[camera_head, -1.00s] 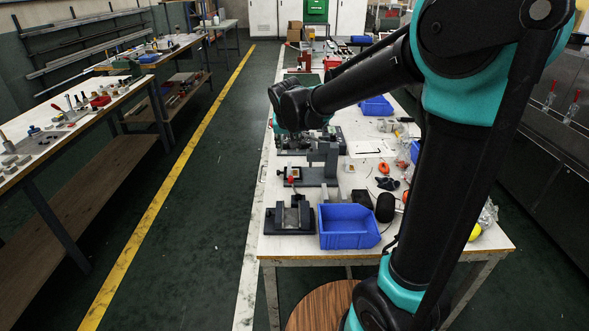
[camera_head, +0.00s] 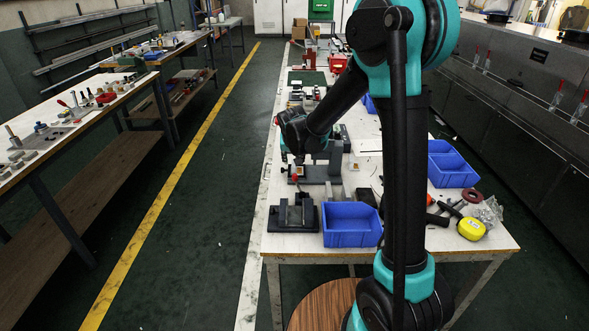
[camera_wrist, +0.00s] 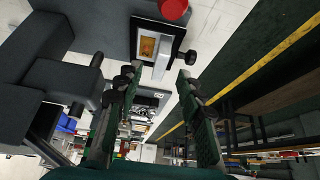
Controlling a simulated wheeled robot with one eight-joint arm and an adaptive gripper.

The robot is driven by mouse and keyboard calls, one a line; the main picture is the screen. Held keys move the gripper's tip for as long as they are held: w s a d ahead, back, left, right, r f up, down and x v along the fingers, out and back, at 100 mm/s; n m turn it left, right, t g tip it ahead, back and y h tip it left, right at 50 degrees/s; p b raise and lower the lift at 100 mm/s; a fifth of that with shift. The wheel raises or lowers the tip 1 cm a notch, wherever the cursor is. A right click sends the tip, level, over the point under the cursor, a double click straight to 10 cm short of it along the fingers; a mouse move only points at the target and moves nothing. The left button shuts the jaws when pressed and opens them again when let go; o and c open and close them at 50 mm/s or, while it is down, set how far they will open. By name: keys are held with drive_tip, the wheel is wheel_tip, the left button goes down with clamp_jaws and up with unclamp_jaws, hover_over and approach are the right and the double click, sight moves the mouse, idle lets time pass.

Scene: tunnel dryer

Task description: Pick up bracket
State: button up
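I cannot single out the bracket with certainty. A pale metal piece (camera_wrist: 162,66) shows in the wrist view, beside a dark-framed pocket with an orange-brown part (camera_wrist: 148,47). My gripper (camera_wrist: 153,95) is open, with its two green fingers spread apart in the wrist view. The pale piece appears between and beyond the fingertips, with no visible grip on it. In the head view the end of my arm is above the grey press-like device (camera_head: 322,172), and my gripper is mostly hidden there.
A dark grey fixture (camera_head: 291,218) and a blue bin (camera_head: 351,226) stand at the table's near edge. Another blue bin (camera_head: 452,168) and a yellow tape measure (camera_head: 471,229) lie to the right. A red knob (camera_wrist: 173,8) sits close to the pocket. The aisle left of the table is clear.

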drive_tip(key=shift+x, duration=1.6)
drive_tip(key=shift+c, duration=0.5)
clamp_jaws()
